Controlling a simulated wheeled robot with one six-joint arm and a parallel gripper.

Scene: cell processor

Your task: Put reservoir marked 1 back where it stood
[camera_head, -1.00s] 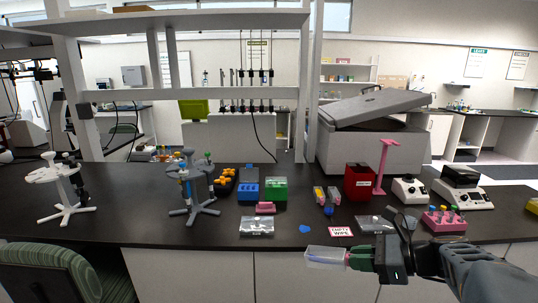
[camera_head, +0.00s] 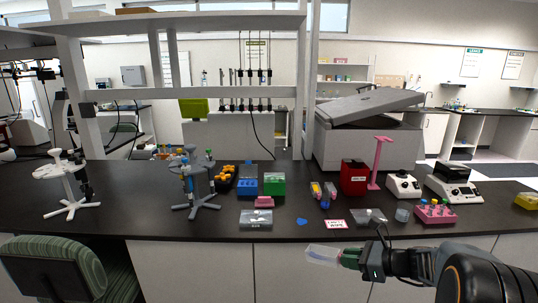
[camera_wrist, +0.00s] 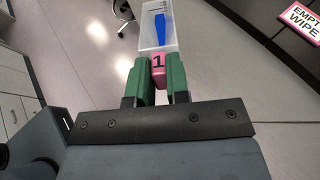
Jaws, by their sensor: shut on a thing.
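The reservoir marked 1 (camera_head: 322,254) is a clear, box-like trough with a pink end tab. In the wrist view the tab (camera_wrist: 158,62) shows a black "1", and a blue strip lies inside the clear body (camera_wrist: 157,28). My gripper (camera_head: 347,257) has its green fingers shut on the pink tab, one on each side. In the head view the reservoir points left from the fingers, in front of the bench's front edge. In the wrist view it hangs over the floor, clear of the bench. The place where it stood cannot be told.
On the dark bench (camera_head: 225,228) lie an "EMPTY WIPE" card (camera_head: 334,225), a blue patch (camera_head: 302,221) and clear packets (camera_head: 256,217). A clear cup (camera_head: 402,214) and pink tube rack (camera_head: 435,212) stand right. A red bin (camera_head: 354,178) and green box (camera_head: 272,185) stand behind.

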